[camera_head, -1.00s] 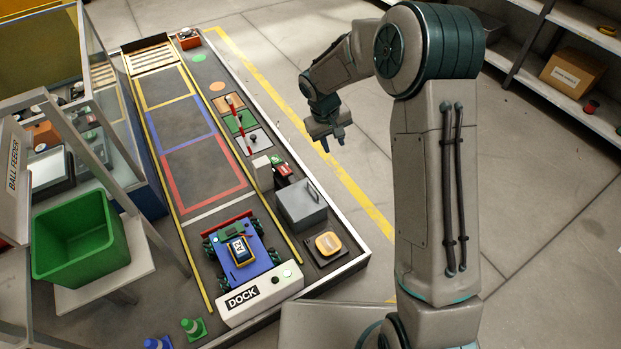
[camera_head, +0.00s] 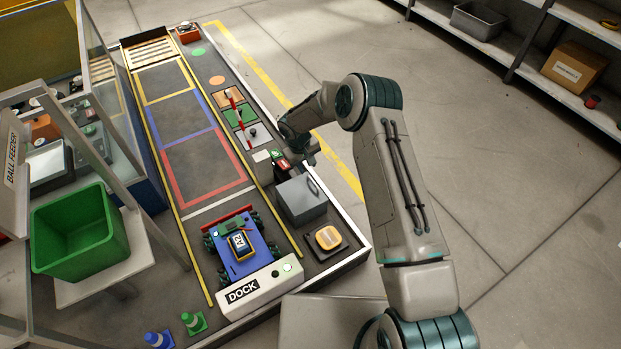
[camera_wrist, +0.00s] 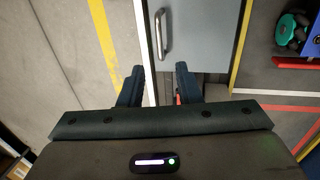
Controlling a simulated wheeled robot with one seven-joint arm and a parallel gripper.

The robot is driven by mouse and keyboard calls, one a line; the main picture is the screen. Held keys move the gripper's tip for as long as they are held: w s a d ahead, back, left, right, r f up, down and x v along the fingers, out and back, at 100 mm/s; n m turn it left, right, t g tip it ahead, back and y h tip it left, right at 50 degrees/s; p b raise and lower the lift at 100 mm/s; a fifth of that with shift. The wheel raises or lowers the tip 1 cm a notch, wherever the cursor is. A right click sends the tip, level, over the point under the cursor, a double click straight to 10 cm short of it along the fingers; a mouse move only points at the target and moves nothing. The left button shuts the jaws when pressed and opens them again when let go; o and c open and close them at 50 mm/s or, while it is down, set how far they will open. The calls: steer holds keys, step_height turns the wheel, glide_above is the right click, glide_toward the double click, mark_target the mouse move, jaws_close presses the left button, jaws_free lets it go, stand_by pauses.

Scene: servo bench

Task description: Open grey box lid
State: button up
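The grey box (camera_head: 302,200) stands on the right side of the bench, its lid closed. A bar handle runs along the right edge of the lid. In the wrist view the grey lid (camera_wrist: 205,40) fills the top middle, with the silver handle (camera_wrist: 162,34) near its left edge. My gripper (camera_wrist: 159,84) is open and empty; its two dark fingers point toward the box, and the handle lies ahead of the gap between them, apart from them. In the head view my gripper (camera_head: 300,160) is just behind the box, its fingers partly hidden.
A blue wheeled cart (camera_head: 236,252) stands beside the box at the dock (camera_head: 258,290). A tray with an orange-yellow item (camera_head: 328,238) is in front of the box. A small red and green item (camera_head: 279,160) is close to my gripper.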

mark_target(311, 179)
steer(key=f, duration=0.2)
steer(key=f+b, duration=0.1)
steer(key=f, duration=0.2)
steer(key=w+d+f+b, duration=0.1)
steer(key=f, duration=0.1)
steer(key=shift+d+f, duration=0.1)
steer(key=shift+f, duration=0.15)
jaws_close()
